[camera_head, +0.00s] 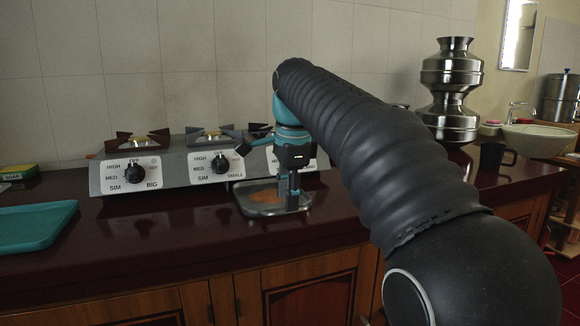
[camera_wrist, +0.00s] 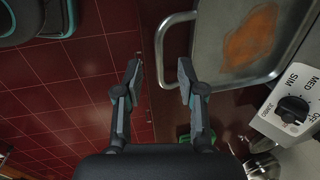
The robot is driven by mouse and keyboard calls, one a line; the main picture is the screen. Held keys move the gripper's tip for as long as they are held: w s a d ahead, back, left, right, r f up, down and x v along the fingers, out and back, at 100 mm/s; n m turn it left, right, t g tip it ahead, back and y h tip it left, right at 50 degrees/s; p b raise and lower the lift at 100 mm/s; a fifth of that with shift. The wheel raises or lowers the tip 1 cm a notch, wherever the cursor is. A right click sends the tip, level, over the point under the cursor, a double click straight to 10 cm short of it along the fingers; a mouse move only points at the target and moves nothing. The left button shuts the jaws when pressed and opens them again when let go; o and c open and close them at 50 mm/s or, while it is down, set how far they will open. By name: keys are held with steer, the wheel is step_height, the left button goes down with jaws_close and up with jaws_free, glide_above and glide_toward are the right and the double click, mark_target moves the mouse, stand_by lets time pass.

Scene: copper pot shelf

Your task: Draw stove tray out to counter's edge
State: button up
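The stove tray (camera_head: 258,211) is a shallow grey metal tray with an orange-brown stain, lying on the dark red counter in front of the stove (camera_head: 180,172). In the wrist view the tray (camera_wrist: 207,70) is at the upper right, with a rounded bar handle (camera_wrist: 159,55) on its left side. My gripper (camera_head: 292,204) points down at the tray's right part in the head view. In the wrist view my gripper (camera_wrist: 160,75) is open, and the handle bar appears between its fingertips, not clamped. I cannot tell how deep the bar sits between them.
A turquoise tray (camera_head: 35,227) lies on the counter at the left, with a soap box (camera_head: 17,172) behind it. A steel pot (camera_head: 450,95) and a dark mug (camera_head: 492,158) stand at the right. The counter's front strip is clear; red floor tiles (camera_wrist: 85,85) show beyond its edge.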

step_height(320, 180, up, 8)
steer(key=s, duration=0.1)
steer(key=shift+s+d, duration=0.2)
steer(key=shift+s, duration=0.1)
steer(key=shift+r, duration=0.1)
steer(key=s+d+f+n+t, duration=0.1)
steer(key=s+d+f+n, duration=0.2)
steer(key=s+f+n, duration=0.2)
steer(key=s+d+f+n+t, duration=0.1)
steer(key=s+d+f+n, duration=0.3)
steer(key=s+f, duration=0.8)
steer(key=s+d+f+n+t, duration=0.1)
steer(key=s+d+f+n, duration=0.3)
steer(key=s+f, duration=0.4)
step_height(320, 180, down, 4)
steer(key=shift+s+r+n+h, duration=0.15)
steer(key=shift+s+n+h, duration=0.2)
steer(key=shift+n, duration=0.55)
